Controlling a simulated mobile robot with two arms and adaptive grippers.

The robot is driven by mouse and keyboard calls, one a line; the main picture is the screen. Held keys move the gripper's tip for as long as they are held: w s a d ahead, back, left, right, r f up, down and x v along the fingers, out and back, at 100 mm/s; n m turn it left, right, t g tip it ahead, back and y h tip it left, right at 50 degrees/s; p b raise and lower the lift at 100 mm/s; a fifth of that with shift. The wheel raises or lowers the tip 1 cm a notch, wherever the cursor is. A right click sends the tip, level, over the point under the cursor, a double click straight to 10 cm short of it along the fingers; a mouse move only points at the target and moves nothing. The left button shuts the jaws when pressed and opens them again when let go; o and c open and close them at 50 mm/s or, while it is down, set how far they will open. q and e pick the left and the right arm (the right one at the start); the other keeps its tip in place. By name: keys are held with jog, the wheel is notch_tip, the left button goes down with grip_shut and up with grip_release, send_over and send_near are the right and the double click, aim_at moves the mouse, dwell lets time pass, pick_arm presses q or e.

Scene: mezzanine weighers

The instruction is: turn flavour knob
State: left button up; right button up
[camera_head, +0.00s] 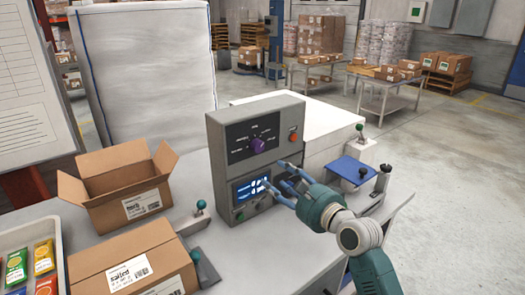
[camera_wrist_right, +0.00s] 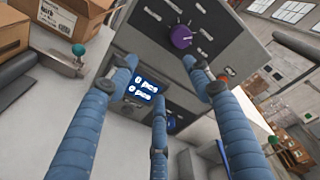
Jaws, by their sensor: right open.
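The flavour knob (camera_head: 257,145) is a purple knob on the dark upper panel of a grey control box (camera_head: 225,165). Labels surround it; they are too small to read surely. In the right wrist view the knob (camera_wrist_right: 182,37) shows beyond the fingertips, near the top. My right gripper (camera_head: 277,174) has its blue fingers spread and empty. It is in front of the box, below and to the right of the knob, over the display area in the picture. The fingers (camera_wrist_right: 158,72) also show apart in the right wrist view, clear of the knob. My left gripper is not in view.
A red button (camera_head: 293,137) and a lit display (camera_head: 250,187) are on the box. An open carton (camera_head: 140,205), a closed carton (camera_head: 130,265) and a tray of colourful packets (camera_head: 8,240) stand at left. A blue plate (camera_head: 350,168) is at right.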

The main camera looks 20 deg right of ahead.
aim_at(260, 148)
jog(key=shift+m+t, duration=0.5)
jog(key=shift+m, duration=0.4)
jog(key=w+r, duration=0.1)
jog(key=w, duration=0.3)
jog(key=w+a+r+p, duration=0.1)
jog(key=w, duration=0.2)
jog(key=w+r+p, duration=0.1)
jog(key=w, duration=0.3)
jog(key=shift+w+a+r, duration=0.15)
jog(key=shift+w+a, duration=0.15)
jog(key=shift+w, duration=0.05)
